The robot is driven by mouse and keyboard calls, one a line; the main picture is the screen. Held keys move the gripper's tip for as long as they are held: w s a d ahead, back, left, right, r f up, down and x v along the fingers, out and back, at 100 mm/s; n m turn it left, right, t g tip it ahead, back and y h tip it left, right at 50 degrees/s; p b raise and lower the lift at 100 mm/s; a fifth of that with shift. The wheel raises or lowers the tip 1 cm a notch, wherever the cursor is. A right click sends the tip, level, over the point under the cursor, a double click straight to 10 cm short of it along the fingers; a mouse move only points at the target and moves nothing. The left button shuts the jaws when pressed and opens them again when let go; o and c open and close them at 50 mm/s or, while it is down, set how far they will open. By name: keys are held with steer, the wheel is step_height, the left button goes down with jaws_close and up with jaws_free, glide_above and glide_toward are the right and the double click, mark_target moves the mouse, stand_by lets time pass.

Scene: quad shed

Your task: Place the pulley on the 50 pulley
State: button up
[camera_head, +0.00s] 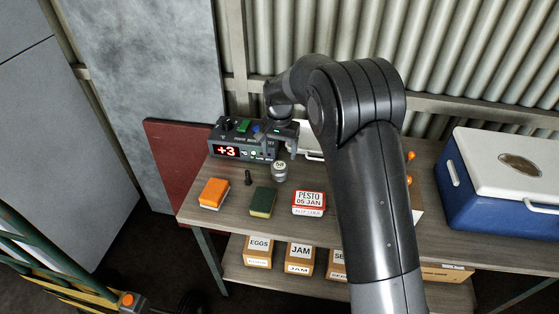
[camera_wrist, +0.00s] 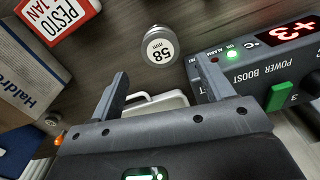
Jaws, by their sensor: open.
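A small grey metal cylinder, apparently a pulley, with a number like 58 on its pale top (camera_head: 280,171), stands upright on the wooden table in front of the control box. It also shows in the wrist view (camera_wrist: 160,48), beyond my fingertips and apart from them. A smaller round silvery thing (camera_wrist: 50,122) lies at the left of the wrist view; I cannot tell whether it is a pulley or read its mark. My gripper (camera_wrist: 168,83) is open, with nothing between its fingers. No 50 mark is legible.
The control box (camera_head: 242,142) showing +3 is close to my gripper. A white case (camera_wrist: 155,103), pesto tub (camera_head: 309,203), orange sponge (camera_head: 214,193), green sponge (camera_head: 262,202) and black peg (camera_head: 248,177) share the table (camera_head: 236,212). A blue cooler (camera_head: 495,190) stands right.

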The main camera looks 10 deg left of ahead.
mark_target(280, 166)
steer(key=s+d+r+t, duration=0.1)
steer(key=s+d+r, duration=0.5)
steer(key=d+r, duration=0.3)
steer(key=s+d+r+t, duration=0.1)
steer(key=s+d+r, duration=0.6)
steer(key=r, duration=0.4)
steer(key=s+d+n+t, duration=0.1)
steer(key=s+d, duration=0.5)
steer(key=s, duration=0.4)
steer(key=s+d+t, duration=0.2)
steer(key=s+d, duration=0.4)
steer(key=s, duration=0.4)
steer(key=shift+n+t, duration=0.3)
steer(key=shift+n, duration=0.1)
